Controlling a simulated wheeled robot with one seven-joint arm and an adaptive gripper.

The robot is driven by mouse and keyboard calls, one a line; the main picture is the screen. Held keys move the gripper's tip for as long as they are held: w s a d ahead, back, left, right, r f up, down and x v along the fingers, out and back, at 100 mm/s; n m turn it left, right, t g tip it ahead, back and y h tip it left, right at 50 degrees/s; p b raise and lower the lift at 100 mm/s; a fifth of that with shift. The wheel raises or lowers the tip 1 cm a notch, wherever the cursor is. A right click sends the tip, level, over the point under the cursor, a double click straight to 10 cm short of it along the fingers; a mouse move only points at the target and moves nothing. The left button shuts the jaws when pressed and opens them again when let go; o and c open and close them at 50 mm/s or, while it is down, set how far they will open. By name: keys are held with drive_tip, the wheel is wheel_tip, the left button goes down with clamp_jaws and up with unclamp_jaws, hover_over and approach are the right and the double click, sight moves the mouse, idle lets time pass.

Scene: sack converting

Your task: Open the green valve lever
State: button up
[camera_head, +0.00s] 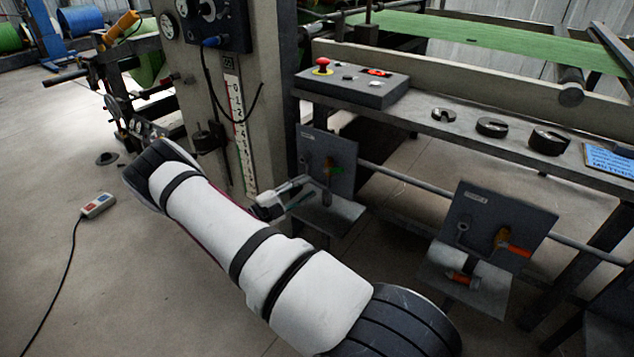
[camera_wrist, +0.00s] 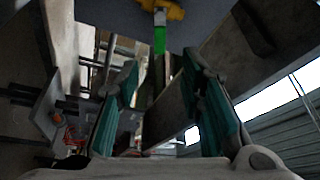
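The green valve lever (camera_head: 337,171) is a small green handle on a dark square plate (camera_head: 343,150) under the bench, left of the other valve plate. In the wrist view the green lever (camera_wrist: 159,38) hangs down from a yellow valve body (camera_wrist: 165,9) at the top centre. My gripper (camera_head: 308,190) is close in front of the plate, just left of and below the lever. In the wrist view my gripper (camera_wrist: 160,68) is open, with its teal finger pads apart. The lever shows ahead of the gap between them. I cannot tell whether a finger touches it.
A control box (camera_head: 350,84) with a red button and several dark weights (camera_head: 492,127) are on the bench above. A pendant (camera_head: 98,205) lies on the floor.

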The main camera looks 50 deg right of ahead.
sight(337, 170)
drive_tip(key=shift+w+a+f, duration=0.1)
drive_tip(key=shift+w+a, duration=0.1)
drive_tip(key=shift+a, duration=0.4)
drive_tip(key=c, duration=0.8)
drive_tip(key=m, duration=0.1)
drive_tip(key=d+m+t+p, duration=0.1)
drive_tip(key=s+m+p, duration=0.1)
drive_tip(key=shift+d+r+t+y, duration=0.15)
drive_tip(key=shift+r+t+y, duration=0.15)
drive_tip(key=shift+y, duration=0.1)
clamp_jaws()
drive_tip(key=s+f+m+t+y+p, duration=0.2)
drive_tip(key=s+m+t+y+p, duration=0.25)
drive_tip(key=m, duration=0.75)
drive_tip(key=d+f+g+b, duration=0.1)
drive_tip(key=d+f+g, duration=0.15)
drive_tip(key=d, duration=0.75)
drive_tip(key=shift+w+a+r+t+h+b, duration=0.1)
drive_tip(key=shift+w+a+r+t, duration=0.05)
drive_tip(key=shift+r, duration=0.35)
drive_tip(key=shift+w+a+r+t+h+b, duration=0.1)
drive_tip(key=shift+w+a+r+t+h, duration=0.1)
drive_tip(key=shift+r, duration=0.35)
drive_tip(key=shift+w+a+r+t+h+b, duration=0.1)
drive_tip(key=shift+a+r+t, duration=0.05)
drive_tip(key=shift+r, duration=0.35)
